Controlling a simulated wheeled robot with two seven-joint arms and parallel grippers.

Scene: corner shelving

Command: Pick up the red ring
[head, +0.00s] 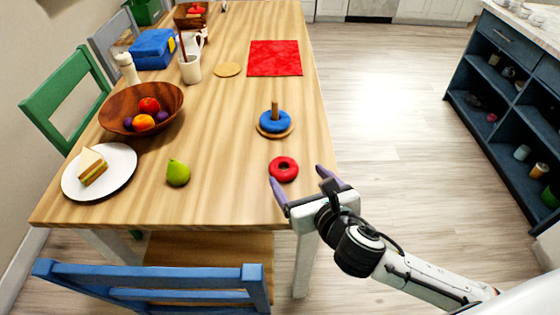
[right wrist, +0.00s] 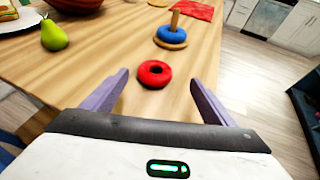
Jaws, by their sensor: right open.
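The red ring (head: 283,169) lies flat on the wooden table near its right front edge. In the right wrist view the ring (right wrist: 154,74) shows ahead of my gripper, between the lines of its two fingers. My right gripper (head: 298,184) is open and empty, with its fingers pointing at the ring; in the right wrist view its purple fingertips (right wrist: 160,78) stand wide apart. Behind the ring stands a wooden peg base with a blue ring (head: 275,121) on it. My left gripper is not in view.
A green pear (head: 177,173), a white plate (head: 126,180) with a sandwich and a fruit bowl (head: 168,97) are on the left. A red cloth (head: 275,58) lies farther back. A blue chair (head: 155,285) stands at the front edge. The table around the red ring is clear.

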